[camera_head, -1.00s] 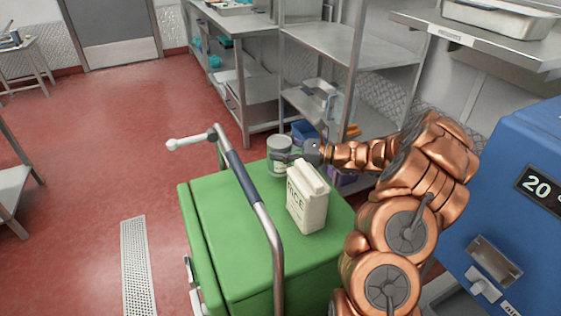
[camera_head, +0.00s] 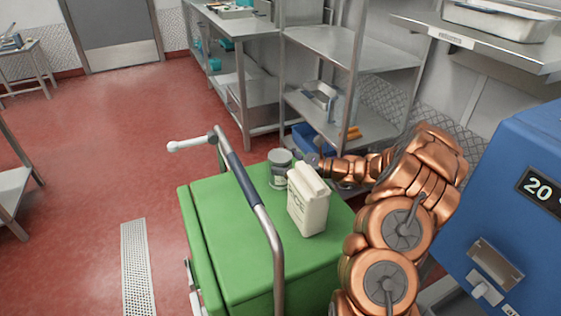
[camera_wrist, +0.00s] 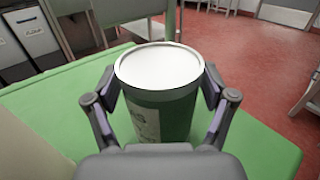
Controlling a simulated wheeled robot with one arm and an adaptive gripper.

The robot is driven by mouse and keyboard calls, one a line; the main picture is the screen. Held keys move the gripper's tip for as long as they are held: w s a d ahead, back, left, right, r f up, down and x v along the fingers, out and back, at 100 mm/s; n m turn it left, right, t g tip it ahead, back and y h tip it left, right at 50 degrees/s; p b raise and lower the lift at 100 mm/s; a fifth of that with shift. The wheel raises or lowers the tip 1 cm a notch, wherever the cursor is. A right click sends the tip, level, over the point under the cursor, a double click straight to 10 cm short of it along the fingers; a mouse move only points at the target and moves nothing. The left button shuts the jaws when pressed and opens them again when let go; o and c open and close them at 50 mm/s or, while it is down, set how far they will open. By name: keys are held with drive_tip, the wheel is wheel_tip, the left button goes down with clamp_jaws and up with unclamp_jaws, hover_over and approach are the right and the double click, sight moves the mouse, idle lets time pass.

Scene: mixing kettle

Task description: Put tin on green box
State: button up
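The tin (camera_head: 280,169) is a cylinder with a pale lid and a label, at the far side of the green box (camera_head: 240,262). In the wrist view the tin (camera_wrist: 163,105) stands upright between my two fingers, lid facing up, over the green top (camera_wrist: 60,100). My gripper (camera_wrist: 160,88) is shut on the tin, one finger against each side. In the head view my gripper (camera_head: 308,164) reaches it from the right. The tin's base seems to be at the green top, but contact is hard to tell.
A white rice carton (camera_head: 309,200) stands on the green box, close to the tin and nearer the camera. A metal handle bar (camera_head: 258,205) rises along the box's left side. Metal shelves (camera_head: 345,48) stand behind; a blue machine (camera_head: 500,200) is at right.

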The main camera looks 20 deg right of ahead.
drive_tip(key=shift+r, duration=0.15)
drive_tip(key=v, duration=0.7)
drive_tip(key=shift+s+d, duration=0.2)
drive_tip(key=shift+d, duration=0.05)
idle(0.4)
